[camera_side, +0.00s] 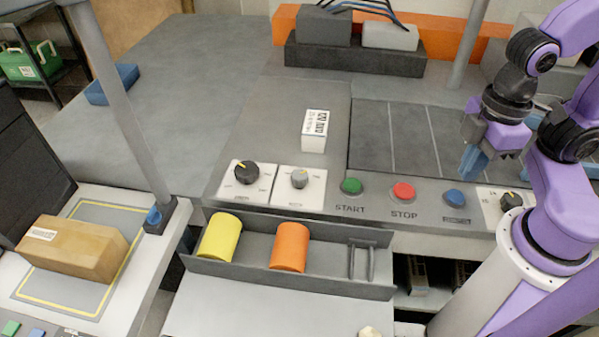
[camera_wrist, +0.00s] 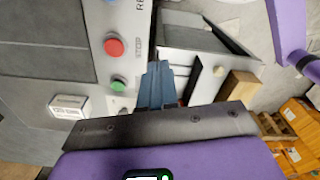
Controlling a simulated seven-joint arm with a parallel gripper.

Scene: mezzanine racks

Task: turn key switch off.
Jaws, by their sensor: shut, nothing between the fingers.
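Two rotary switches sit on white plates at the panel's left: a black knob (camera_side: 246,173) and a smaller grey knob with a yellow mark (camera_side: 299,178). Another black knob with a yellow mark (camera_side: 510,201) sits at the panel's right, beside my arm. The labels are too small to tell which is the key switch. My gripper (camera_side: 471,165) has blue fingers, which are shut and empty above the panel's right part, apart from all the knobs. In the wrist view the shut fingers (camera_wrist: 158,84) point past the panel edge, and no rotary knob is clearly visible.
Green START (camera_side: 351,186), red STOP (camera_side: 403,191) and blue RESET (camera_side: 454,197) buttons line the panel between the knobs. A white labelled box (camera_side: 315,130) stands behind them. Yellow (camera_side: 220,237) and orange (camera_side: 290,246) cylinders lie in the front tray (camera_side: 335,279). A grey post (camera_side: 470,45) rises behind.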

